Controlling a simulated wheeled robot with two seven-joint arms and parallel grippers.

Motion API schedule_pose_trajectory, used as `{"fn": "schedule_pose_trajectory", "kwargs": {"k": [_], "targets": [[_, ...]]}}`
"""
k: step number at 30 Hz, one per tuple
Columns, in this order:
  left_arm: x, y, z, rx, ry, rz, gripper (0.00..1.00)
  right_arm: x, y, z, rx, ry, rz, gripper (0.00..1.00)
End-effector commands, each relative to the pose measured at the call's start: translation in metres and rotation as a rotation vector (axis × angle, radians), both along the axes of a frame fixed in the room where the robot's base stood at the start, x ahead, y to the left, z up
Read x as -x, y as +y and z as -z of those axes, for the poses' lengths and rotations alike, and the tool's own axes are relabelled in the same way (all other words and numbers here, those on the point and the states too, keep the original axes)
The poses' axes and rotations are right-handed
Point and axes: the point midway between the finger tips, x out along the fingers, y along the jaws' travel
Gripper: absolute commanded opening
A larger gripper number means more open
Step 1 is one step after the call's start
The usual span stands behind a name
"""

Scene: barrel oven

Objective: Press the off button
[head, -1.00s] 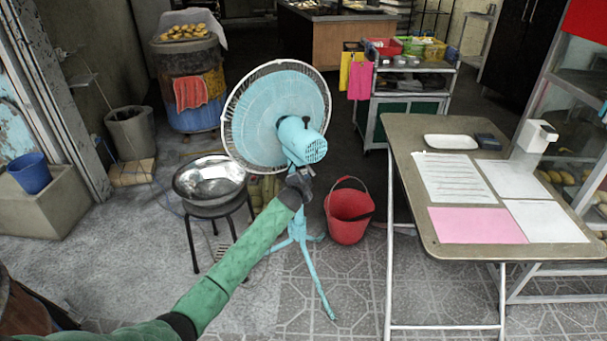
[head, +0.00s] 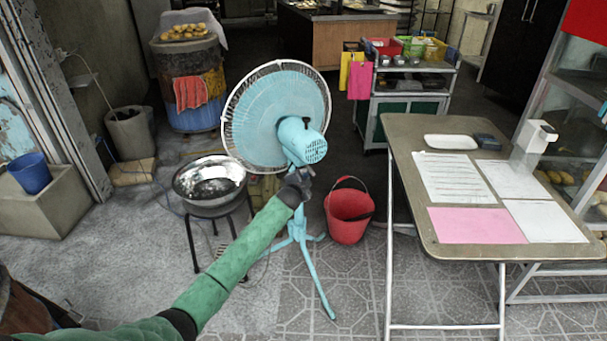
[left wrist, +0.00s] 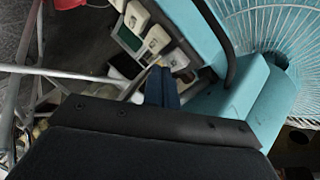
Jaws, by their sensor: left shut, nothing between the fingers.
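The light-blue standing fan (head: 303,141) stands upright on the tiled floor, its round cage facing away. My left gripper (head: 301,178) is at the fan's upper post, just below the motor housing. In the left wrist view my shut, empty fingers (left wrist: 162,85) point at the fan's control panel. The panel shows a row of pale buttons (left wrist: 156,42) and a small dark green display (left wrist: 130,38). The fingertips lie close to the lower buttons; I cannot tell whether they touch one. No button label is readable. My right gripper is out of view.
A red bucket (head: 348,216) stands right of the fan's base. A steel bowl (head: 209,180) sits on a black stool to the left. A folding table (head: 440,228) with papers stands at right. Tiled floor in front is clear.

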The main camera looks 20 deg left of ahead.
Motion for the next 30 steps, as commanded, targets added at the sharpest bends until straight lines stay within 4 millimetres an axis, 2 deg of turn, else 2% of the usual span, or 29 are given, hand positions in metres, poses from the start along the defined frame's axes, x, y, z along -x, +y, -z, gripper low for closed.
{"fn": "schedule_pose_trajectory", "kwargs": {"k": [16, 30], "targets": [[-0.0032, 0.0033, 0.0002, 0.000, 0.000, 0.000, 0.00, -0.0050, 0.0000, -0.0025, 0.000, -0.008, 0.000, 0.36], [-0.0054, 0.0058, 0.0004, 0.000, 0.001, -0.001, 0.00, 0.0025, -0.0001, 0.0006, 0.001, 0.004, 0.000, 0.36]]}}
